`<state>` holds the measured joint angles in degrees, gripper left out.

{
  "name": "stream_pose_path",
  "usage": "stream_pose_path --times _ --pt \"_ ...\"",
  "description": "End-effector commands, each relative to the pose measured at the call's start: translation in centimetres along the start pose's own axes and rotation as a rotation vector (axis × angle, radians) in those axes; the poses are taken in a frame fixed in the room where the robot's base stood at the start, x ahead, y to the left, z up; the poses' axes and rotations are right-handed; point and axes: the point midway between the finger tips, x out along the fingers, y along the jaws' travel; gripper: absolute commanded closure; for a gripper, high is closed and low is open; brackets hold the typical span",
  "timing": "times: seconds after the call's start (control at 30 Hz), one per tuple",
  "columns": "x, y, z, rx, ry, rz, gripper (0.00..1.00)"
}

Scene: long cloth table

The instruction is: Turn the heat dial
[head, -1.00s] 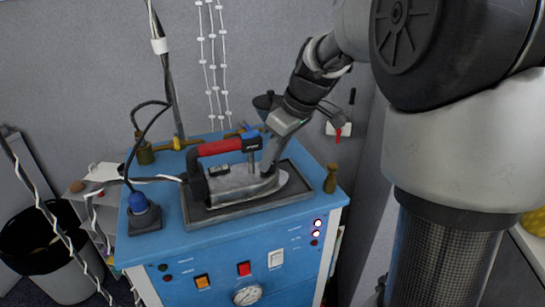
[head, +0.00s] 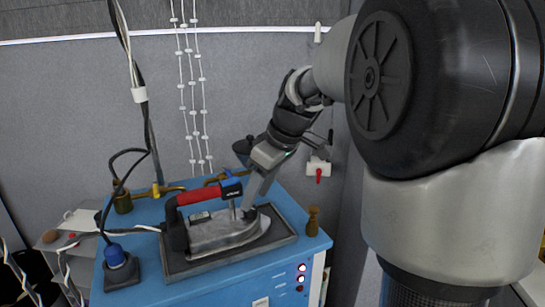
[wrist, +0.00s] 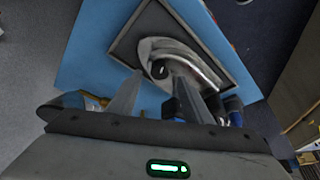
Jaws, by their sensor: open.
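A steam iron (head: 215,236) with a red handle (head: 203,194) rests on a dark tray (head: 280,234) on the blue station. My gripper (head: 247,207) reaches down over the front of the iron, its fingers pointing at its top. In the wrist view, a small round dark knob (wrist: 160,70), apparently the heat dial, sits on the iron's metal top (wrist: 180,52). My open gripper (wrist: 158,79) has one finger on each side of the knob's near side. Contact with the knob cannot be told.
A blue plug (head: 116,257) stands left of the tray and a brass fitting (head: 313,222) right of it. Cables hang at the left. A red-handled valve (head: 318,170) is on the wall behind. The blue top (head: 290,193) is bare behind the tray's right side.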

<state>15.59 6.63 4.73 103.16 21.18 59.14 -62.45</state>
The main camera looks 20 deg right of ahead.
Motion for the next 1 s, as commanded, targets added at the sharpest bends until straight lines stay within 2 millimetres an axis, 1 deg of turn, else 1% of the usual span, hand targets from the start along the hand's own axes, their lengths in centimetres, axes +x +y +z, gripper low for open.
stream_pose_path --times 0.03,0.3,0.4,0.5,0.6,0.7,1.0 --pt "-1.5 0.1 -0.1 0.0 0.004 0.006 0.55" --pt "-8.2 0.1 -0.1 0.001 0.003 0.005 0.55" --pt "-10.3 0.1 -0.1 0.0 0.002 0.004 0.55" --pt "-12.0 0.1 -0.1 0.001 0.001 0.003 0.55" --pt "-13.1 0.1 0.0 0.001 0.001 0.003 0.55" --pt "-13.7 0.0 0.0 0.001 0.0 0.001 0.55" --pt "-13.9 0.0 0.1 0.001 -0.001 0.0 0.55"
